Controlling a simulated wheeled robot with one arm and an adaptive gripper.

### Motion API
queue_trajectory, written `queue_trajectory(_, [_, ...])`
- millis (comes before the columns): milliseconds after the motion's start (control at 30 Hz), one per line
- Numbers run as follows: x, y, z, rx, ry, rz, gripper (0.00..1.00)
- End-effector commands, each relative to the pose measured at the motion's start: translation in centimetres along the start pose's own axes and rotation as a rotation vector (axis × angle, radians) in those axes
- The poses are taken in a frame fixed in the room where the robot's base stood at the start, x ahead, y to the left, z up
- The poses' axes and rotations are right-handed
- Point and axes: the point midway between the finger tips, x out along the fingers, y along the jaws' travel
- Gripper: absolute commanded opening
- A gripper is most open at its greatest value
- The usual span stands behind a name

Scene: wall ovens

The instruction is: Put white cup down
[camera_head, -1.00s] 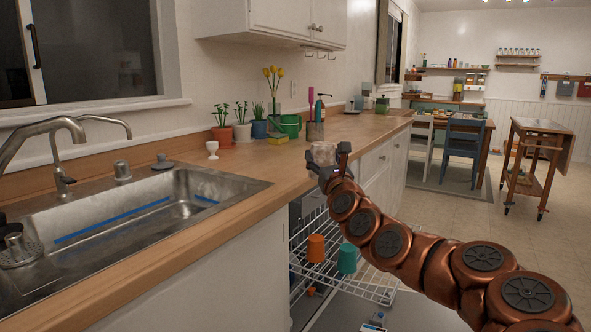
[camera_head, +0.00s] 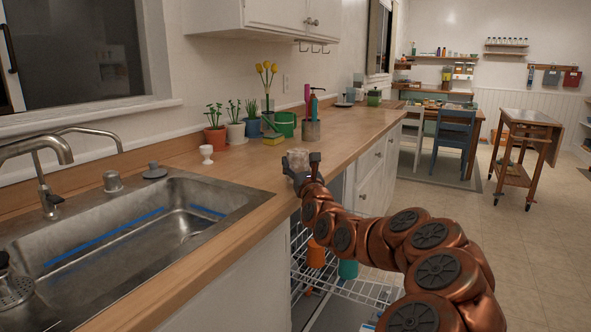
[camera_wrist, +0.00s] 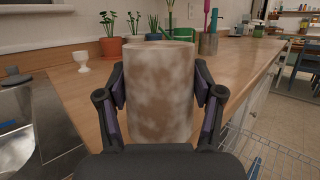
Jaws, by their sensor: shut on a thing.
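The white cup (camera_wrist: 160,92) has brownish blotches and fills the middle of the wrist view, upright between the fingers. My gripper (camera_wrist: 160,100) is shut on its sides. In the head view the cup (camera_head: 297,158) is small and partly hidden by my gripper (camera_head: 302,170), at the front edge of the wooden counter (camera_head: 240,175). I cannot tell whether the cup's base touches the counter.
A sink (camera_head: 135,235) lies to the left. An open dishwasher rack (camera_head: 365,288) is below the edge. Counter between is clear.

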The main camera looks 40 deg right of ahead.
Motion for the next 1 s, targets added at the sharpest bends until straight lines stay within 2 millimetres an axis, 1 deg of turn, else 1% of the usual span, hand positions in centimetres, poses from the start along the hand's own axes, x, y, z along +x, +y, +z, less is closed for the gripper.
queue_trajectory(33, [-0.3, -0.1, -1.1, -0.002, 0.003, -0.001, 0.32])
queue_trajectory(167, [-0.7, -0.2, -2.1, -0.003, -0.001, -0.002, 0.32])
queue_trajectory(467, [-0.8, 0.0, -2.2, 0.0, -0.004, -0.001, 0.32])
queue_trajectory(600, [-0.8, 0.1, -2.6, 0.001, -0.004, 0.001, 0.32])
queue_trajectory(633, [-0.8, 0.1, -2.6, 0.0, -0.004, 0.001, 0.69])
queue_trajectory(800, [-0.8, 0.1, -2.5, 0.0, -0.003, 0.001, 0.86])
queue_trajectory(867, [-0.8, 0.1, -2.5, 0.0, -0.004, 0.0, 0.92])
queue_trajectory(1000, [-0.8, 0.1, -2.5, 0.0, -0.004, 0.0, 0.92])
